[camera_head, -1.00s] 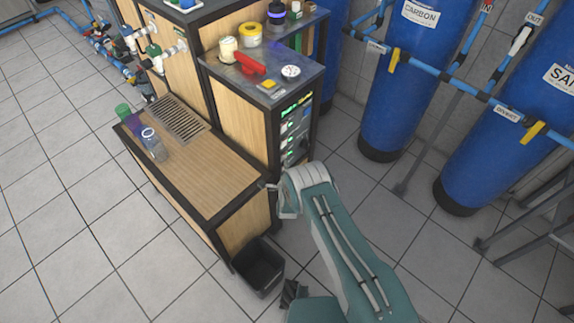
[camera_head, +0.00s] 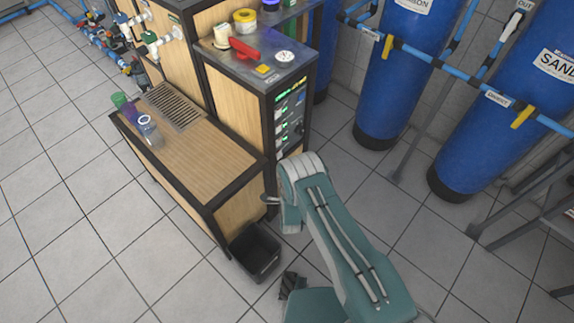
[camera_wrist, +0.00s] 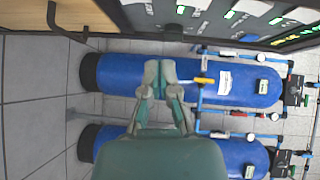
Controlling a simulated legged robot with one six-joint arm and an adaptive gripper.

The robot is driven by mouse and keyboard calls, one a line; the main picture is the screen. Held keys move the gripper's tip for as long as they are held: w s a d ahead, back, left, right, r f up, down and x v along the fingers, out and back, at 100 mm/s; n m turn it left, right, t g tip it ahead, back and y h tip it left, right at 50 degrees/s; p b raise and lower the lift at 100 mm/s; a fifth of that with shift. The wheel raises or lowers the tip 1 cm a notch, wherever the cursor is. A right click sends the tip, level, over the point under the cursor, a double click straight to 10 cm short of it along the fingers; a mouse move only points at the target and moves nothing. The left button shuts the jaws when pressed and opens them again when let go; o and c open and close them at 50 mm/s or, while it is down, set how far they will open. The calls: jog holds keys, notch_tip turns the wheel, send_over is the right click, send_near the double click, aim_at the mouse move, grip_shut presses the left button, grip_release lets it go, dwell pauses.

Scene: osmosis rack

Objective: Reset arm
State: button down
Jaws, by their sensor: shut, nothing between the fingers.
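My gripper (camera_wrist: 161,72) shows in the wrist view, its two pale fingers drawn together with nothing held. Behind the fingers lie the blue tanks, apart from them. In the head view my green and grey arm (camera_head: 335,235) lies folded, its raised end beside the front corner of the wooden cabinet (camera_head: 235,100). The fingers cannot be made out in that view.
The lower wooden bench (camera_head: 205,165) carries a clear bottle (camera_head: 148,130) and a drain grate (camera_head: 175,105). A black bin (camera_head: 255,252) stands on the floor left of my arm. Blue tanks (camera_head: 395,80) with pipes stand at right. Open tiled floor (camera_head: 80,240) lies at left.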

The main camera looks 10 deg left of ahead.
jog(key=shift+v, duration=1)
jog(key=shift+d+f, duration=0.1)
